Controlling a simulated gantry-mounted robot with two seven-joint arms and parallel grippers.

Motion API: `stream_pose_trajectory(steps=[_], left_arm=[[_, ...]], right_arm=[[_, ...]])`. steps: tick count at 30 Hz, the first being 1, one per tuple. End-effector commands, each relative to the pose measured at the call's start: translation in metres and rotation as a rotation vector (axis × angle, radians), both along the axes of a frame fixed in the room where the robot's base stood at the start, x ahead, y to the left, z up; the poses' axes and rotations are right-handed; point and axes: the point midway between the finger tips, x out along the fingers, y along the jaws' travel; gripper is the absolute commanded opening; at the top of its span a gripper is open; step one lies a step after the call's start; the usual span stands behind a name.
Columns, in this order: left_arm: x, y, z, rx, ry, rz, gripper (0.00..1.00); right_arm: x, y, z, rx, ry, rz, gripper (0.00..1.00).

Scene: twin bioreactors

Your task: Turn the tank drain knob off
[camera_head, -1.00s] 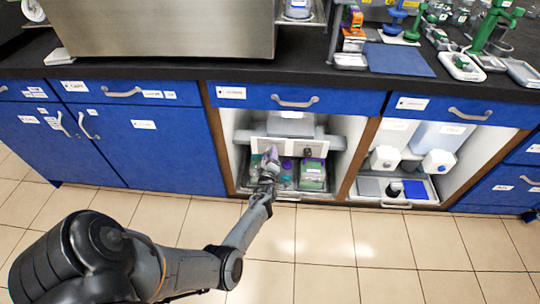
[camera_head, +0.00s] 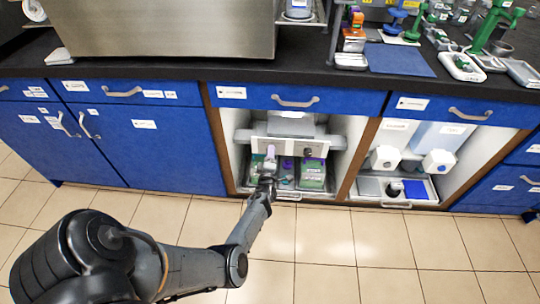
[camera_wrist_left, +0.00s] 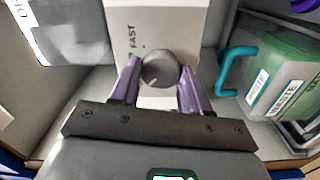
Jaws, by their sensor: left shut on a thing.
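The round dark grey knob (camera_wrist_left: 158,69) sits on a pale panel (camera_wrist_left: 125,20) marked "FAST" in the left wrist view. My left gripper (camera_wrist_left: 160,78) has its two purple fingers on either side of the knob and is shut on it. In the head view, my left gripper (camera_head: 269,162) reaches into the open cabinet bay, in front of the white panel (camera_head: 278,145), and hides the knob there. A second dark knob (camera_head: 307,152) shows to the right on the panel. My right gripper is not in view.
A green waste container (camera_wrist_left: 285,75) with a teal handle is right of the gripper; it also shows low in the bay (camera_head: 313,170). A wooden divider (camera_head: 362,160) separates the bay from another with white containers. The tiled floor in front is clear.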

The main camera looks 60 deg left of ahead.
Motion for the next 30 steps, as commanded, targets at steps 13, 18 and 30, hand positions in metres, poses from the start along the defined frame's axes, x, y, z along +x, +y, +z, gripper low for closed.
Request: stream_pose_trajectory(steps=[13, 18, 30], left_arm=[[0.000, 0.000, -0.001, -0.001, 0.000, 0.000, 0.71], [0.000, 0.000, 0.000, -0.001, 0.000, 0.000, 0.71], [-0.016, -0.022, 0.003, -0.003, 0.002, 0.000, 0.71]], right_arm=[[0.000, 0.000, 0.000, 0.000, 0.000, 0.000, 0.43], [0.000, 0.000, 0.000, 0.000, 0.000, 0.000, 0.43], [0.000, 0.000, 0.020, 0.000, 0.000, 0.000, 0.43]])
